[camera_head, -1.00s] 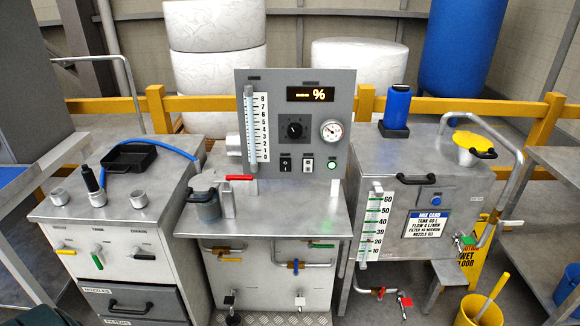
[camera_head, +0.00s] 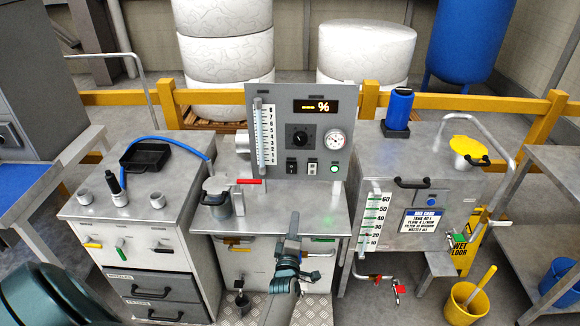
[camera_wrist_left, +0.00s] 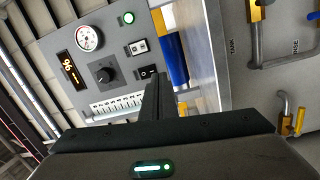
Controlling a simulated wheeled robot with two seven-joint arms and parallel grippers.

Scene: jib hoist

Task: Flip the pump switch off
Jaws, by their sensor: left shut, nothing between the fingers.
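The grey control panel (camera_head: 252,125) stands at the back of the middle steel cabinet. Two small rocker switches sit low on it: a black one (camera_head: 291,167) and one in a pale frame (camera_head: 312,167). Their labels are too small to read, so I cannot tell which is the pump's. A green lamp (camera_head: 335,168) beside them is lit. My left gripper (camera_head: 294,217) is shut and empty, in front of and below the panel, apart from the switches. In the left wrist view the black switch (camera_wrist_left: 148,72) and pale-framed switch (camera_wrist_left: 137,46) show beyond the fingers.
A jug (camera_head: 216,198) and a red-handled lever (camera_head: 249,182) stand on the middle cabinet (camera_head: 275,212), left of my gripper. The panel also carries a black knob (camera_head: 299,137), a gauge (camera_head: 336,139) and a display (camera_head: 317,106). The steel top's right part is clear.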

